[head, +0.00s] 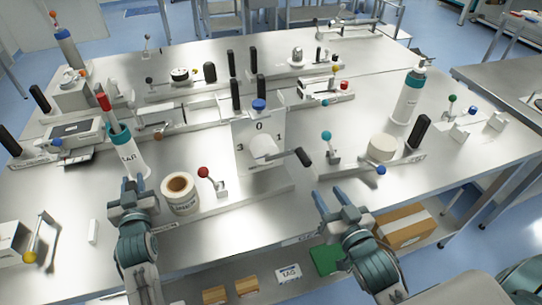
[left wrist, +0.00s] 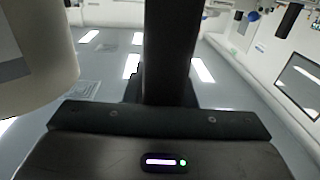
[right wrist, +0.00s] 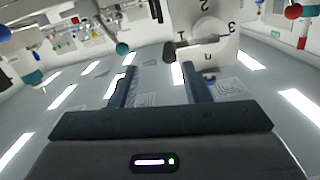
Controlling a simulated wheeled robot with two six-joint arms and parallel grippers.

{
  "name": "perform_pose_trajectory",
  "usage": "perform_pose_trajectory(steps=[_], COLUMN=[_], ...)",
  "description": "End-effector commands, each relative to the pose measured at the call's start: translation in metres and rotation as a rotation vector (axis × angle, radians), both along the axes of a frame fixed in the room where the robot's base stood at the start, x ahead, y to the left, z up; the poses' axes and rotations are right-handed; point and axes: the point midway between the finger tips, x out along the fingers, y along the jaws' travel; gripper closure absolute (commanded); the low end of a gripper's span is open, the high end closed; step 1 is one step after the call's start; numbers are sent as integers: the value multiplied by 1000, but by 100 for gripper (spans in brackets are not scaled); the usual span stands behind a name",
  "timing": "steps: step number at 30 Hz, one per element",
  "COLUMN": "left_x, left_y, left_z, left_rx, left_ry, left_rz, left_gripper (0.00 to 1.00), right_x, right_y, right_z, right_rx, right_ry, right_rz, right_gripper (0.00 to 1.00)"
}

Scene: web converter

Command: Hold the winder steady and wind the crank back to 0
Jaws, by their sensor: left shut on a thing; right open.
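The winder panel (head: 246,128) stands upright mid-table with 0 on top, 3 at left and 1 at right. Its crank has a white hub (head: 264,147) and a black grip (head: 303,156), pointing right, roughly toward the 1. In the right wrist view the panel (right wrist: 222,48) appears upside down, with the crank's grip (right wrist: 171,50). My left gripper (head: 128,185) is shut on a black post-like handle (left wrist: 168,50), left of the paper roll (head: 180,196) and mostly hidden from the head. My right gripper (head: 331,197) is open and empty, in front and right of the crank.
A red-knobbed lever (head: 212,180) stands between roll and panel. A labelled bottle (head: 127,150) stands behind my left gripper. The front right table is clear.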

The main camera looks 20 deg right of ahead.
Motion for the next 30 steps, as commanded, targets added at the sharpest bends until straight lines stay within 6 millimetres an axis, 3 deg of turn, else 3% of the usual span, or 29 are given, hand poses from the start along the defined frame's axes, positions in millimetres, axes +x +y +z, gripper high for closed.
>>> perform_pose_trajectory(steps=[1, 8, 24, 30], left_x=[-2, -2, -2, -2], left_y=[-1, -1, -1, -1], left_z=[-14, -14, -14, -14], left_rx=[0, 0, 0, 0], left_ry=[30, 29, 30, 30], left_rz=[-3, -3, -3, -3], left_gripper=[100, 100, 100, 100], right_x=[2, 12, 99, 118], right_y=[2, 5, 11, 12], right_z=[6, 16, 17, 16], right_rx=[23, 70, 69, 68], right_ry=[-29, -72, -70, -69], right_rz=[22, 50, 49, 50], right_gripper=[57, 57, 57, 57])
